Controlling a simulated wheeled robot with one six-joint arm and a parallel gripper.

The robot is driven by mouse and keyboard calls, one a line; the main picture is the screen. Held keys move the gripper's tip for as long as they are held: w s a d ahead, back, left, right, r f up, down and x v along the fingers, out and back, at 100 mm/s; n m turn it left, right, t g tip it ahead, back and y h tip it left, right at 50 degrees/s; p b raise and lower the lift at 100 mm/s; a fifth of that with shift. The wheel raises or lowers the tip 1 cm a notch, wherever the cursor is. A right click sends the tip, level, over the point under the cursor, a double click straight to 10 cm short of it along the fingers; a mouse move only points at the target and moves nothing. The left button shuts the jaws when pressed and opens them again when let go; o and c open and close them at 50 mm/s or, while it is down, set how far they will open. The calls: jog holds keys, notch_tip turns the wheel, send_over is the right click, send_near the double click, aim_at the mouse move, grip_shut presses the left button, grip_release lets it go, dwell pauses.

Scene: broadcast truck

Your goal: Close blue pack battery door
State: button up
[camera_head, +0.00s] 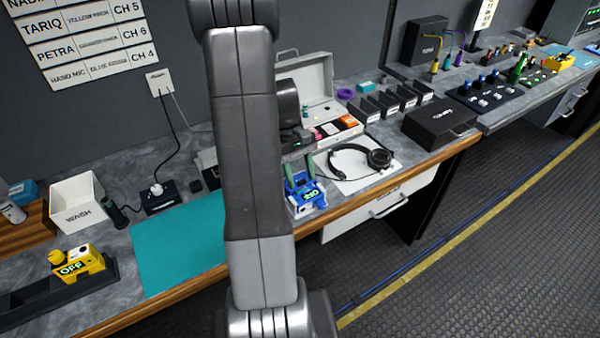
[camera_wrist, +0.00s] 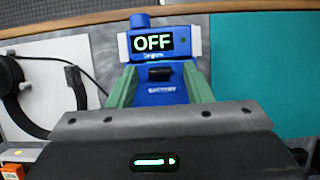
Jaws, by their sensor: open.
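The blue pack (camera_head: 306,203) sits on the bench just right of my arm in the head view. In the wrist view the blue pack (camera_wrist: 138,21) shows a screen reading OFF. A blue panel marked BATTERY (camera_wrist: 160,91), the battery door, extends from the pack towards my gripper, with a small black piece at its top. How far the door stands open is unclear. My gripper (camera_wrist: 160,82) is open, its green fingers on either side of the panel. Whether they touch it I cannot tell. In the head view my gripper (camera_head: 303,180) is partly hidden by my arm.
A headset (camera_head: 362,160) lies on a white sheet right of the pack. A white open case (camera_head: 332,132) stands behind. A teal mat (camera_head: 180,243) lies left, and a yellow pack (camera_head: 80,264) reading OFF sits farther left. The wooden bench edge runs in front.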

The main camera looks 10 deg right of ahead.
grip_shut()
jog(key=shift+s+d+f+t+b, duration=0.1)
jog(key=shift+s+f+t+b, duration=0.1)
jog(key=shift+f+t+b, duration=0.55)
jog(key=shift+s+r+t+y+b, duration=0.1)
jog(key=shift+s+t+y+b, duration=0.25)
jog(key=shift+t+y+b, duration=0.45)
jog(key=shift+h, duration=0.3)
grip_release()
jog(key=shift+d, duration=0.1)
jog(key=shift+w+r, duration=0.1)
jog(key=shift+r, duration=0.05)
notch_tip(320, 180, up, 14)
jog(key=w, duration=0.1)
jog(key=shift+w+a+f, duration=0.25)
jog(key=shift+w+a, duration=0.1)
